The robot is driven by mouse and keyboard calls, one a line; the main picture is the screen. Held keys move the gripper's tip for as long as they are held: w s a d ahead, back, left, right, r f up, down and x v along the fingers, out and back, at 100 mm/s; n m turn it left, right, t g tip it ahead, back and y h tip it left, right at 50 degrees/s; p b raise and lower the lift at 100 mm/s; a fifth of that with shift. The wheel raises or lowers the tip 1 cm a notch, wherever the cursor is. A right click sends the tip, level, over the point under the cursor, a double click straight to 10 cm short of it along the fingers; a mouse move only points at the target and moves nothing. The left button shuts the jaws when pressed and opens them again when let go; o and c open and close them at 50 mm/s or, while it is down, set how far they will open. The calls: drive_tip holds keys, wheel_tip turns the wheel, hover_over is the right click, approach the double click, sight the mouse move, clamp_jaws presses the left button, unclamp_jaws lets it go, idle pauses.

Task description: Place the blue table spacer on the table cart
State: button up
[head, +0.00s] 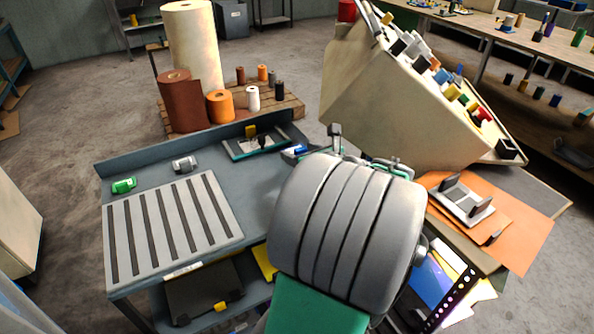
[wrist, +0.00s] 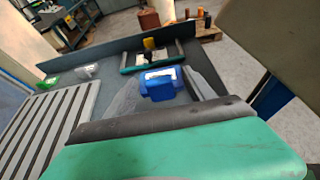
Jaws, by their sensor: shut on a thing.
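The blue table spacer (wrist: 158,86) sits between the two grey fingers of my gripper (wrist: 165,80) in the wrist view. My gripper is shut on it. In the head view only a small blue piece of the spacer (head: 292,151) shows past my arm, which hides the gripper. The table cart (head: 255,190) has a grey-blue top with a raised back edge and shelf below. The spacer appears over the right part of its top. I cannot tell whether it touches the surface.
A slotted grey plate (head: 172,232) covers the cart's left front. A green piece (head: 123,186) and a grey piece (head: 185,165) lie behind it. A slanted bin rack (head: 400,115) stands right. The cart's middle is clear.

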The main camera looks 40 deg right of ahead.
drive_tip(key=w+d+f, duration=0.1)
drive_tip(key=f, duration=0.1)
drive_tip(key=w+d+f, duration=0.1)
drive_tip(key=f, duration=0.1)
drive_tip(key=w+d+f, duration=0.1)
drive_tip(key=w, duration=0.1)
drive_tip(key=shift+d+f+b, duration=0.35)
drive_tip(key=shift+f+b, duration=0.05)
drive_tip(key=shift+w+d+f, duration=0.1)
drive_tip(key=shift+f, duration=1.65)
drive_tip(key=shift+f+b, duration=0.15)
drive_tip(key=shift+b, duration=0.15)
drive_tip(key=o, duration=1.4)
drive_tip(key=shift+r, duration=0.2)
drive_tip(key=p+v, duration=0.1)
drive_tip(key=v, duration=1.1)
drive_tip(key=shift+f, duration=0.15)
